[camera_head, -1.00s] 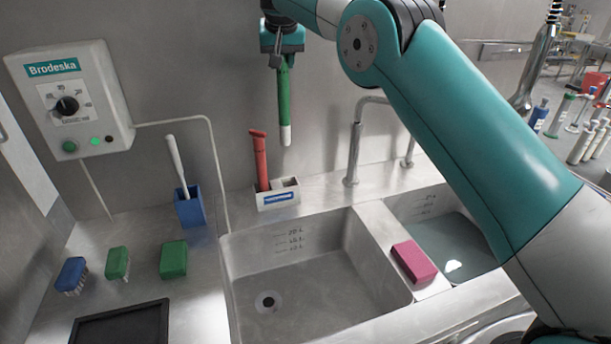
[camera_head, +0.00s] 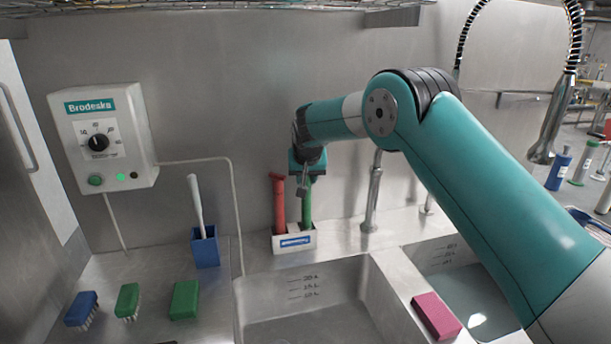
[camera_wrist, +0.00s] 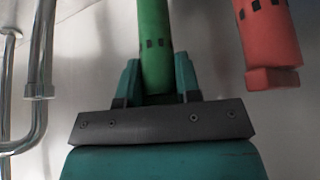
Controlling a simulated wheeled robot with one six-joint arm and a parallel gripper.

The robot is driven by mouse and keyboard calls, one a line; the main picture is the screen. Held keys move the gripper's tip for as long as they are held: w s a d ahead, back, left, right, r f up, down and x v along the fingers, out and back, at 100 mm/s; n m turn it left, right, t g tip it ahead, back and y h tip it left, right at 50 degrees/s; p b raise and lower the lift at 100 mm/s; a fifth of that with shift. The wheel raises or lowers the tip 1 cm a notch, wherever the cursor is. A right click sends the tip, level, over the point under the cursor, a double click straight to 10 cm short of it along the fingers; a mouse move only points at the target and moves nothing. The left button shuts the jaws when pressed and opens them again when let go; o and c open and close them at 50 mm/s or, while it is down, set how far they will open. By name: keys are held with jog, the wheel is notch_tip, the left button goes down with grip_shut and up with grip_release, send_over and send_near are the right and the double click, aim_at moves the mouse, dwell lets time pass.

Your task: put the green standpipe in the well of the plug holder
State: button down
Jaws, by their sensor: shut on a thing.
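The green standpipe (camera_head: 307,204) stands upright with its lower end at the plug holder (camera_head: 293,243), a white box with a blue label behind the sink. Its lower end is hidden behind the holder's front, so I cannot tell how deep it sits. My gripper (camera_head: 308,176) is shut on the standpipe's upper part. In the wrist view the green standpipe (camera_wrist: 154,45) is between the teal fingers of my gripper (camera_wrist: 158,85). A red standpipe (camera_head: 279,205) stands in the holder's left side, close beside the green one; it also shows in the wrist view (camera_wrist: 268,40).
A faucet pipe (camera_head: 373,195) rises right of the holder. A blue cup with a brush (camera_head: 205,248) stands to the left. A control box (camera_head: 103,140) hangs on the wall. Brushes and a green block (camera_head: 185,299) lie front left. A pink sponge (camera_head: 436,316) lies between the basins.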

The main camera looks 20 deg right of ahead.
jog(key=shift+f, duration=0.25)
jog(key=c, duration=0.8)
grip_release()
jog(key=b+v, duration=0.3)
jog(key=v, duration=0.9)
jog(key=s+a+n+g+y, duration=0.1)
jog(key=s+n+g, duration=0.1)
jog(key=s, duration=1.2)
jog(key=s+a+f+n+g+y, duration=0.1)
jog(key=s+n, duration=0.3)
jog(key=s, duration=1.1)
jog(key=s+a+n+g+y, duration=0.1)
jog(key=s+n+g+y, duration=0.1)
jog(key=s, duration=1.3)
jog(key=shift+a+f+n+g+y, duration=0.35)
jog(key=shift+a+n+g+y, duration=0.05)
jog(key=shift+n+y, duration=0.3)
jog(key=shift+s, duration=0.1)
